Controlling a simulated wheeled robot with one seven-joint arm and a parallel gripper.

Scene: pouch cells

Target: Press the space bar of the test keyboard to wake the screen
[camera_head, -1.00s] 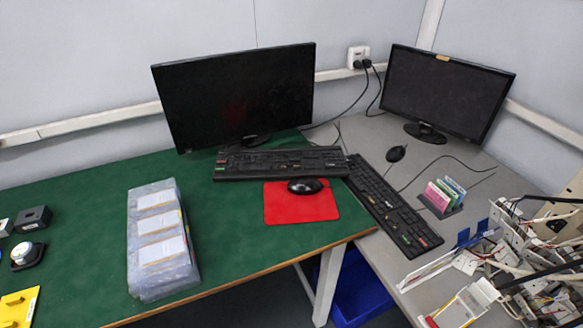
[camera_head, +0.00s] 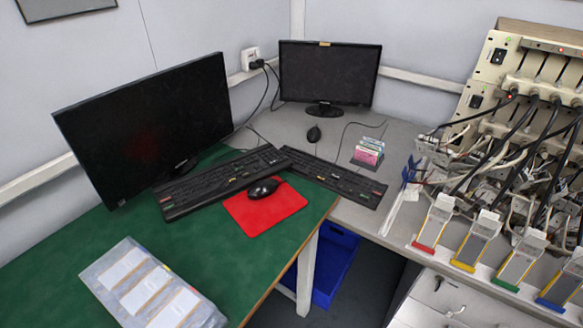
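Two black keyboards show, and I cannot tell from labels which is the test keyboard. One keyboard (camera_head: 222,181) lies on the green table in front of the left monitor (camera_head: 150,130). The other keyboard (camera_head: 333,176) lies on the grey bench in front of the right monitor (camera_head: 330,76), close to the test rig, its left end near the first keyboard. Both screens are dark. The space bars are too small to make out. My gripper is not in view.
A black mouse (camera_head: 263,188) sits on a red mat (camera_head: 290,203). Another mouse (camera_head: 314,133) and a card holder (camera_head: 368,155) stand on the grey bench. Wired testers (camera_head: 510,110) crowd the right. A clear-wrapped pack (camera_head: 108,268) lies front left. A blue bin (camera_head: 333,262) is below.

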